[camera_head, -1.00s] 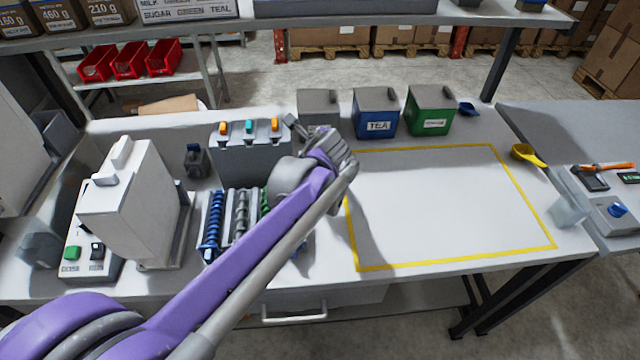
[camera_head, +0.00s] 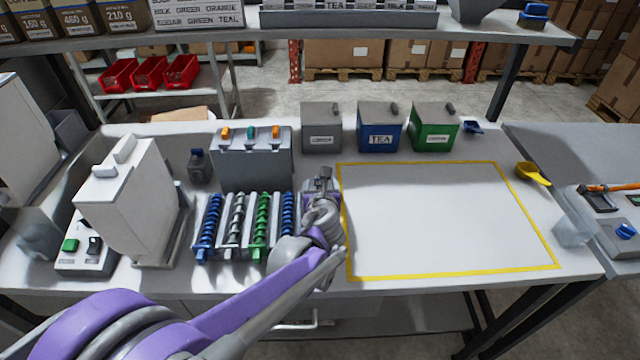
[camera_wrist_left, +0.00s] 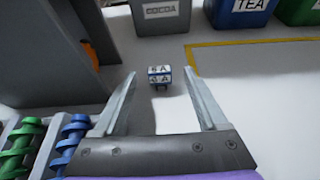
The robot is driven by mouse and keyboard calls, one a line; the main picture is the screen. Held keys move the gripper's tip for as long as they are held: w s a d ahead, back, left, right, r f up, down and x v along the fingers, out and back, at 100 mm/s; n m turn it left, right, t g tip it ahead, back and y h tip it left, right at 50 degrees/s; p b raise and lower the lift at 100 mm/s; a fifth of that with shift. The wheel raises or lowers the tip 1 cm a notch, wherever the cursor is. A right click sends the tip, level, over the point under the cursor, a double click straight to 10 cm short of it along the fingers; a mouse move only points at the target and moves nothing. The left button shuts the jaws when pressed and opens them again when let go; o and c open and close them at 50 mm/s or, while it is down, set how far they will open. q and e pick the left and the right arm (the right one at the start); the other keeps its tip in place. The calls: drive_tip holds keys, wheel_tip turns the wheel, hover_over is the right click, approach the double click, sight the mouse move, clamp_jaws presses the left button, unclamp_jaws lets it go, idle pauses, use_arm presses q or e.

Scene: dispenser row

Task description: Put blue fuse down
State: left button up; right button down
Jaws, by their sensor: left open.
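The blue fuse (camera_wrist_left: 159,77), a small block with blue edges and white faces marked "5 A", shows in the left wrist view. It appears to sit on the grey tabletop, between the grey fuse box and the yellow outline. My left gripper (camera_head: 322,180) is open, with its two fingers apart on either side of the fuse in the wrist view and a gap at each side. In the head view the gripper hides most or all of the fuse. My right gripper is not in view.
A grey box with coloured switches (camera_head: 252,160) and a rack of blue, grey and green spirals (camera_head: 262,225) stand to the left. Cocoa (camera_head: 321,128), tea (camera_head: 380,128) and green (camera_head: 434,128) bins stand behind. The yellow-outlined area (camera_head: 440,215) is empty.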

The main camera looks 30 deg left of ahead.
use_arm(q)
drive_tip(key=x, duration=0.6)
drive_tip(key=shift+w+a, duration=0.15)
drive_tip(key=shift+w, duration=0.05)
clamp_jaws()
